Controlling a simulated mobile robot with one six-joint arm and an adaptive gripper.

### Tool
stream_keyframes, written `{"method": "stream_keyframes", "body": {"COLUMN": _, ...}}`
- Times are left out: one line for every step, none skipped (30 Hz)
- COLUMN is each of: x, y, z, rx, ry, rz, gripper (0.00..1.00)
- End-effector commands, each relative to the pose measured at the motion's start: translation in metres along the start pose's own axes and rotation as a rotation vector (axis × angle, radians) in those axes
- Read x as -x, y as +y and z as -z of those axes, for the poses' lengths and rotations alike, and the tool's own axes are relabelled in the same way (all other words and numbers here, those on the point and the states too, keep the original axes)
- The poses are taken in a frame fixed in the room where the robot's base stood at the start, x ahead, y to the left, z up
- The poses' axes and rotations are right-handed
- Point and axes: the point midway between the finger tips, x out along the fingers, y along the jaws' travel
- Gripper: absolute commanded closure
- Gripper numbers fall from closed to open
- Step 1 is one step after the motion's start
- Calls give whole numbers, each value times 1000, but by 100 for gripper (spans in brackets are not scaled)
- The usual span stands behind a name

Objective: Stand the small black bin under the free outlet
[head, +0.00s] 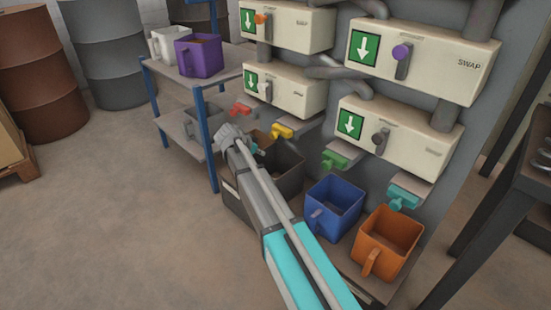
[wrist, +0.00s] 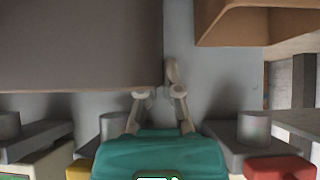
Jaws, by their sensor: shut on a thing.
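The black bin (head: 290,170) is below the yellow outlet (head: 281,131), partly covered by my arm. My gripper (head: 240,141) is at the bin's left side. In the wrist view the bin's dark wall (wrist: 80,45) fills the upper left, and my gripper (wrist: 162,92) is shut at its edge. The exact hold is partly hidden. I cannot tell whether the bin touches the base below. The yellow outlet also shows at the lower left of the wrist view (wrist: 79,170).
A blue bin (head: 334,205) stands under the green outlet (head: 334,160), an orange bin (head: 385,243) under the teal outlet (head: 403,197). A brown bin (wrist: 228,25) is near the red outlet (wrist: 280,168). A blue-legged shelf (head: 215,68) stands left; floor before it is clear.

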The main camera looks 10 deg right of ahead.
Motion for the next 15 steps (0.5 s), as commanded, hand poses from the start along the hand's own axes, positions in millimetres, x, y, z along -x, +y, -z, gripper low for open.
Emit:
{"method": "stream_keyframes", "body": {"x": -8, "y": -1, "z": 9, "rx": -2, "ry": 0, "rz": -2, "gripper": 100}}
{"method": "stream_keyframes", "body": {"x": -13, "y": -1, "z": 13, "rx": -3, "ry": 0, "rz": -3, "gripper": 100}}
{"method": "stream_keyframes", "body": {"x": -18, "y": -1, "z": 18, "rx": -2, "ry": 0, "rz": -3, "gripper": 100}}
{"method": "stream_keyframes", "body": {"x": -22, "y": -2, "z": 22, "rx": -1, "ry": 0, "rz": -2, "gripper": 100}}
{"method": "stream_keyframes", "body": {"x": -26, "y": -2, "z": 26, "rx": -2, "ry": 0, "rz": -2, "gripper": 100}}
{"method": "stream_keyframes", "body": {"x": -32, "y": -1, "z": 32, "rx": -2, "ry": 0, "rz": -2, "gripper": 100}}
{"method": "stream_keyframes", "body": {"x": -35, "y": -1, "z": 36, "rx": -3, "ry": 0, "rz": -2, "gripper": 100}}
{"method": "stream_keyframes", "body": {"x": -39, "y": -2, "z": 39, "rx": -2, "ry": 0, "rz": -3, "gripper": 100}}
{"method": "stream_keyframes", "body": {"x": -45, "y": -2, "z": 45, "rx": -2, "ry": -1, "rz": -3, "gripper": 100}}
{"method": "stream_keyframes", "body": {"x": -49, "y": -2, "z": 49, "rx": -2, "ry": -1, "rz": -2, "gripper": 100}}
{"method": "stream_keyframes", "body": {"x": -53, "y": -2, "z": 53, "rx": -2, "ry": 0, "rz": -2, "gripper": 100}}
{"method": "stream_keyframes", "body": {"x": -58, "y": -2, "z": 57, "rx": -2, "ry": 0, "rz": -2, "gripper": 100}}
{"method": "stream_keyframes", "body": {"x": -61, "y": -1, "z": 48, "rx": -1, "ry": -1, "rz": 0, "gripper": 100}}
{"method": "stream_keyframes", "body": {"x": -64, "y": -1, "z": 45, "rx": 0, "ry": -1, "rz": 0, "gripper": 100}}
{"method": "stream_keyframes", "body": {"x": -66, "y": -1, "z": 42, "rx": 0, "ry": -1, "rz": 0, "gripper": 100}}
